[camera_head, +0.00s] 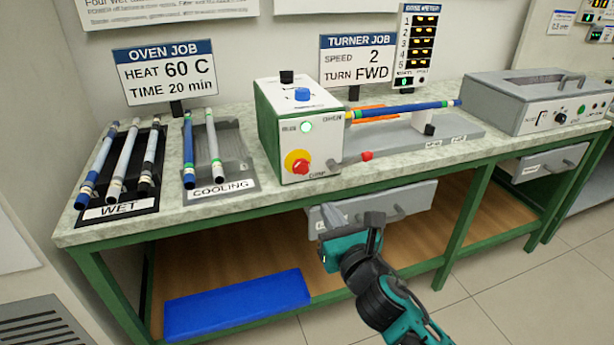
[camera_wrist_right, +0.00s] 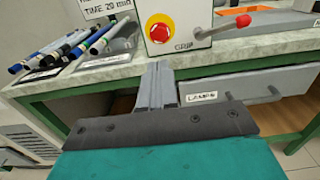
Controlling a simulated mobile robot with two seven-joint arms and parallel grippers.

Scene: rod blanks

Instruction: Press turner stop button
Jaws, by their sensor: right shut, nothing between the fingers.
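The turner (camera_head: 284,118) is a white and green box on the bench, with a blue knob on top and a lit green RUN lamp (camera_head: 306,127) on its front. Its stop button (camera_head: 298,162) is a red mushroom head on a yellow round plate, low on the front face. The stop button also shows at the top of the right wrist view (camera_wrist_right: 160,29). A blue rod (camera_head: 405,109) extends right from the turner. My right gripper (camera_head: 350,216) is shut and empty, in front of the bench, below and apart from the button. My left gripper is not in view.
A red-tipped lever (camera_head: 366,156) sticks out beside the button. A grey drawer (camera_head: 405,208) is under the bench edge behind my right gripper. WET (camera_head: 117,211) and COOLING (camera_head: 221,188) racks with rods stand left. A grey oven-like box (camera_head: 540,100) stands right.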

